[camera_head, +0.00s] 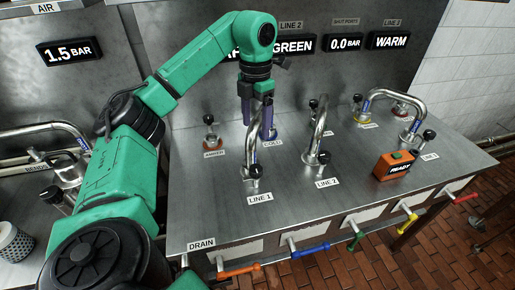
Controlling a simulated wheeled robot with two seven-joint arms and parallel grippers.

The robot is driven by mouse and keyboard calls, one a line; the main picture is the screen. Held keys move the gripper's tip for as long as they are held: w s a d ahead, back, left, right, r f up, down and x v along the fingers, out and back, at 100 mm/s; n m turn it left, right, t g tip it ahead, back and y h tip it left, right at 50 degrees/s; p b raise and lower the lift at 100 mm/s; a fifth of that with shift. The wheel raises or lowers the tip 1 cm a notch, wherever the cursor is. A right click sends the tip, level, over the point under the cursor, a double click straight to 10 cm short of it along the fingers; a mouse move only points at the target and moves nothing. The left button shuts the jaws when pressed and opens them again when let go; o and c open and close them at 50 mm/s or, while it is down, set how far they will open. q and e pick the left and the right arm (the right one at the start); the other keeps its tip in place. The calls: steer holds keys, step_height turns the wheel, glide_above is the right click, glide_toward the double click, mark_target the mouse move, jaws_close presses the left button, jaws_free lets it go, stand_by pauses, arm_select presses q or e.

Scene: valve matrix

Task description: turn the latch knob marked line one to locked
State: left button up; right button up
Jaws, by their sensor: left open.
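The LINE 1 label (260,199) is on the front of the steel bench. Just behind it stands a small latch knob (256,171) with a black ball top, at the foot of a bent steel pipe (251,140). Which way the latch is set is too small to tell. My left gripper (258,123) points down above and behind this knob, by the upper part of the pipe. Its fingers are apart, and it is not touching the knob. The pipe partly overlaps the fingers. My right gripper is out of view.
A LINE 2 pipe and knob (324,157) stand to the right, then an orange READY box (393,166). An amber-marked knob (211,141) is at the left. Coloured levers, such as the orange one (238,271), line the front edge. The bench front left is clear.

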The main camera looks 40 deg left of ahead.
mark_target(256, 168)
arm_select(q)
steer(key=s+f+b, duration=0.1)
steer(key=s+d+f+b, duration=0.1)
steer(key=f, duration=0.1)
steer(key=s+d+f+b, duration=0.1)
steer(key=b, duration=0.1)
steer(key=shift+d+f, duration=0.25)
steer(key=shift+a+f+p, duration=0.1)
steer(key=shift+f+p, duration=0.25)
steer(key=shift+f, duration=0.35)
steer(key=f, duration=0.3)
steer(key=w+a+f, duration=0.1)
steer(key=f, duration=0.1)
steer(key=shift+d+f, duration=0.15)
steer(key=shift+f, duration=0.75)
steer(key=shift+s+d+f, duration=0.1)
steer(key=shift+s+d, duration=0.05)
jaws_close()
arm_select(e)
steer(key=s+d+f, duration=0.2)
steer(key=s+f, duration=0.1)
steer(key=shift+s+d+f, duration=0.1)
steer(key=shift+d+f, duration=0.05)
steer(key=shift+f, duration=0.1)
